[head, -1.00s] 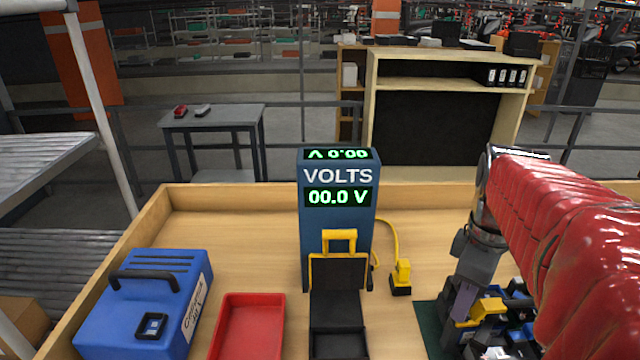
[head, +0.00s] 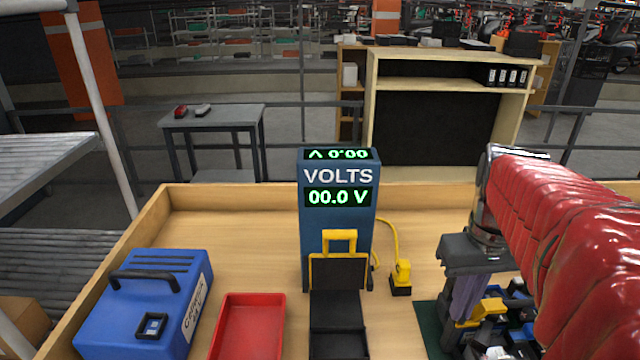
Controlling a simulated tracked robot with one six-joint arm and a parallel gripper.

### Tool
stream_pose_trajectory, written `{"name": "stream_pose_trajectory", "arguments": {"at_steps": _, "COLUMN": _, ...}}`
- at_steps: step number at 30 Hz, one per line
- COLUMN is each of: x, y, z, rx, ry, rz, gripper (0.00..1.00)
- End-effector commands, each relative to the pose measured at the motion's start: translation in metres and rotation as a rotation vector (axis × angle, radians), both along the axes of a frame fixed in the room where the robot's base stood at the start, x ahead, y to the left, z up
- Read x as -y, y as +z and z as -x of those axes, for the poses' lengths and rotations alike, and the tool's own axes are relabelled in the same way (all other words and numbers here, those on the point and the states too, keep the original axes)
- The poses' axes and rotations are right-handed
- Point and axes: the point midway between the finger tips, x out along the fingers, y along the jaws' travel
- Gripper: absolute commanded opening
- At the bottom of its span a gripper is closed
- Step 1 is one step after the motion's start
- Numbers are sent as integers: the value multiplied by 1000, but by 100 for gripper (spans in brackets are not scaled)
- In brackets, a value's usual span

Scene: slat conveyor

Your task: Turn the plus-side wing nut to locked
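My gripper (head: 466,300) points down at the lower right of the head view, at a cluster of black, blue, white and yellow parts (head: 490,312) on a dark green mat (head: 428,325). I cannot make out the plus-side wing nut or its locked mark. My red-sleeved arm and the gripper hide much of the cluster. The fingertips are among the parts or just in front of them; whether they touch or hold anything does not show. The finger gap is not visible.
A blue voltmeter (head: 338,235) reads 00.0 V. A black stand with a yellow handle (head: 338,270) is before it. A yellow plug (head: 401,278), red tray (head: 247,330) and blue case (head: 148,300) are on the bench. Bare wood (head: 240,240) lies behind the tray.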

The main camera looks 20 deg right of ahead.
Motion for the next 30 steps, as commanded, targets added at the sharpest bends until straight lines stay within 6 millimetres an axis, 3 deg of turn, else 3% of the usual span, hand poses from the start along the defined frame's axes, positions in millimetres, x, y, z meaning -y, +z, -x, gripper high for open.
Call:
{"name": "stream_pose_trajectory", "arguments": {"at_steps": 18, "x": 1, "y": 1, "z": 0, "rx": 0, "ry": -63, "rz": 3, "gripper": 0}}
{"name": "stream_pose_trajectory", "arguments": {"at_steps": 27, "x": 0, "y": 0, "z": 0, "rx": 1, "ry": -62, "rz": 1, "gripper": 24}}
{"name": "stream_pose_trajectory", "arguments": {"at_steps": 30, "x": 0, "y": 0, "z": 0, "rx": 1, "ry": -62, "rz": 1, "gripper": 24}}
